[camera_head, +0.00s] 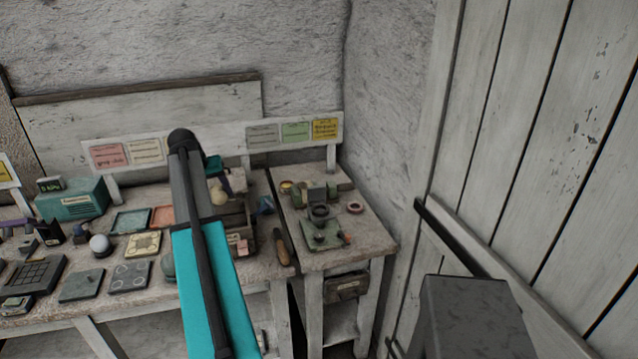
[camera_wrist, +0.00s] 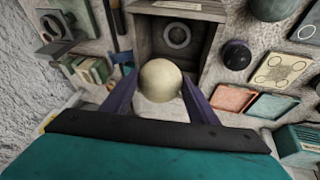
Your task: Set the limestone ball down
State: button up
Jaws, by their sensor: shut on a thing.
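The limestone ball, a cream sphere (camera_wrist: 160,80), is between the two purple fingers of my gripper (camera_wrist: 158,92) in the wrist view. My gripper is shut on it. The ball (camera_head: 218,197) also shows small in the head view, just beyond my arm, with my gripper (camera_head: 224,182) partly hidden. In the wrist view an open wooden box (camera_wrist: 145,42) with a dark ring on its floor lies beyond the ball. The ball appears above the box's near side; the exact gap cannot be told.
A pale ball on a dark stand (camera_head: 100,246) and several flat plates lie left on the bench. A teal radio (camera_head: 72,198) stands farther back. A wooden-handled tool (camera_head: 282,246) lies right of the box. A side table (camera_head: 330,262) holds a green device.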

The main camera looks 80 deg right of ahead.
jog(key=s+d+m, duration=0.1)
jog(key=s+d, duration=0.4)
jog(key=s, duration=0.5)
jog(key=s+d+f+m+g, duration=0.1)
jog(key=s+d, duration=0.4)
jog(key=s, duration=0.6)
jog(key=s+d+m+g, duration=0.1)
jog(key=s+d+m, duration=0.2)
jog(key=s, duration=0.8)
jog(key=shift+d+f+y+p, duration=0.4)
jog(key=shift+d, duration=0.5)
jog(key=shift+w+a, duration=0.1)
jog(key=shift+f, duration=0.1)
jog(key=shift+w+f+b, duration=0.15)
jog(key=shift+f+b, duration=1.15)
jog(key=shift+f, duration=1.4)
jog(key=shift+f+b, duration=0.55)
jog(key=shift+f, duration=0.45)
jog(key=o, duration=1.5)
jog(key=shift+c, duration=0.2)
jog(key=shift+f, duration=0.1)
